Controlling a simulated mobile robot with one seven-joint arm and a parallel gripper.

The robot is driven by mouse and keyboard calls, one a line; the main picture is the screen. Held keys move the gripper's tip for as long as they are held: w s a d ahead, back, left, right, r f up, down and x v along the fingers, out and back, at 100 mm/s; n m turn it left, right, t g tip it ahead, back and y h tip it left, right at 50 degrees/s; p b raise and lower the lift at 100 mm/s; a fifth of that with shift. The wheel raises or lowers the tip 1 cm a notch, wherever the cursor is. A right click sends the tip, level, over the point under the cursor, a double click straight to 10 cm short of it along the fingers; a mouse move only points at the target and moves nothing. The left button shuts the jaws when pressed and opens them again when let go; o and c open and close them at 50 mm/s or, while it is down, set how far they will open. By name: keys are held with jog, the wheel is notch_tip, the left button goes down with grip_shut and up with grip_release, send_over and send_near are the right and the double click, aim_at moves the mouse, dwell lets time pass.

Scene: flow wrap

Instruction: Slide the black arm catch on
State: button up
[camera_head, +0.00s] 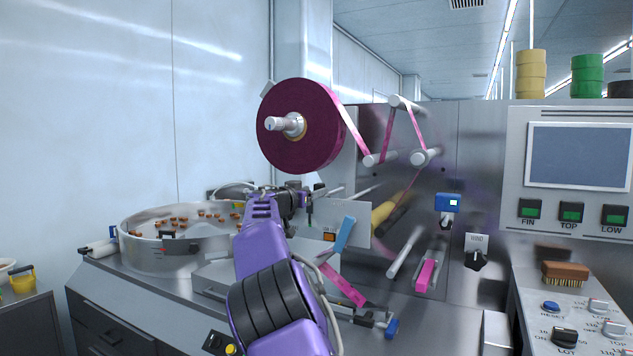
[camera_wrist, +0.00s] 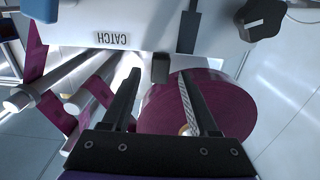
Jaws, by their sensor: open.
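In the wrist view the black arm catch (camera_wrist: 160,68) is a small dark block at the lower edge of a pale plate (camera_wrist: 145,20) marked CATCH, whose lettering appears upside down. My gripper (camera_wrist: 159,74) is open, with one finger on each side of the block in the picture. A gap shows on both sides, and I cannot tell how far ahead of the fingertips the block is. In the head view my gripper (camera_head: 306,199) is at the pale plate (camera_head: 355,210), left of its blue lever (camera_head: 345,235). The catch is too small to make out there.
A magenta film roll (camera_head: 300,125) hangs above my gripper, and film runs over rollers (camera_head: 419,157) to the right. A black knob (camera_wrist: 262,18) sits beside the catch. A round metal bowl (camera_head: 150,250) with brown pieces stands left. The control panel (camera_head: 575,165) is far right.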

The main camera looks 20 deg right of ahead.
jog(key=shift+p+x, duration=0.6)
jog(key=shift+x, duration=0.75)
grip_shut()
dwell(0.5)
